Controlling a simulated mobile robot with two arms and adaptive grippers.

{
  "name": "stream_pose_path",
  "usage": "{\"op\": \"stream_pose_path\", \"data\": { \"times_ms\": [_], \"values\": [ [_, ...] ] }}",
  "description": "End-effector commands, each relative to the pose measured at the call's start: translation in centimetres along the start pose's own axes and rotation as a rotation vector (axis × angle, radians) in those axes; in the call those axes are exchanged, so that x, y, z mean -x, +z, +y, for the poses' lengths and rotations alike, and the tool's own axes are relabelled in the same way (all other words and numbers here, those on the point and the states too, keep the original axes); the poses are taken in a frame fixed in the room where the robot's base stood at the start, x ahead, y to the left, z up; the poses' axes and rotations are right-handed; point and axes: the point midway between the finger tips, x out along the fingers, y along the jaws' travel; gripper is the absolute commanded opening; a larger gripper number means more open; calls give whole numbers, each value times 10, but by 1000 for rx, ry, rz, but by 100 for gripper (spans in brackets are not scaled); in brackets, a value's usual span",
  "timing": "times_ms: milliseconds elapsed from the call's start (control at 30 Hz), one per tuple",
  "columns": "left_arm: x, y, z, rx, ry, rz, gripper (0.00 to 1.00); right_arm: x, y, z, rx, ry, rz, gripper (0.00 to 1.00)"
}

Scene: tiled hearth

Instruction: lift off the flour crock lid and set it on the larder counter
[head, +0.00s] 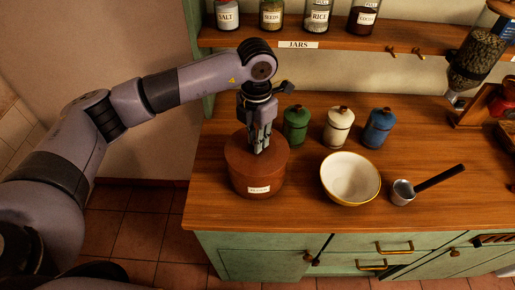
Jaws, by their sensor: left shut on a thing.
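The flour crock (257,181) is a round brown pot with a white label, standing near the left end of the wooden larder counter (305,212). Its brown lid (238,148) sits on top, level, with no gap that I can make out. My left gripper (260,147) points down over the middle of the lid. It is shut on the lid's knob, which the fingers hide. My right gripper is not in view.
Green (296,127), white (338,128) and blue (377,129) canisters stand close behind and right of the crock. A cream bowl (351,179) and a dark-handled scoop (403,192) lie to the right. A jar shelf (345,44) runs above. Bare counter lies along the front.

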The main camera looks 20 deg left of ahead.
Motion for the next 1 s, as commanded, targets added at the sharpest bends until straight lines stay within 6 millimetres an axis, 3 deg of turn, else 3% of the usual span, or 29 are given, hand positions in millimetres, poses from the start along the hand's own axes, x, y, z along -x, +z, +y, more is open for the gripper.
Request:
{"op": "stream_pose_path", "data": {
  "times_ms": [1000],
  "values": [
    [57,0,0,0,0,-2,0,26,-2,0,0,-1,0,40]
  ]
}}
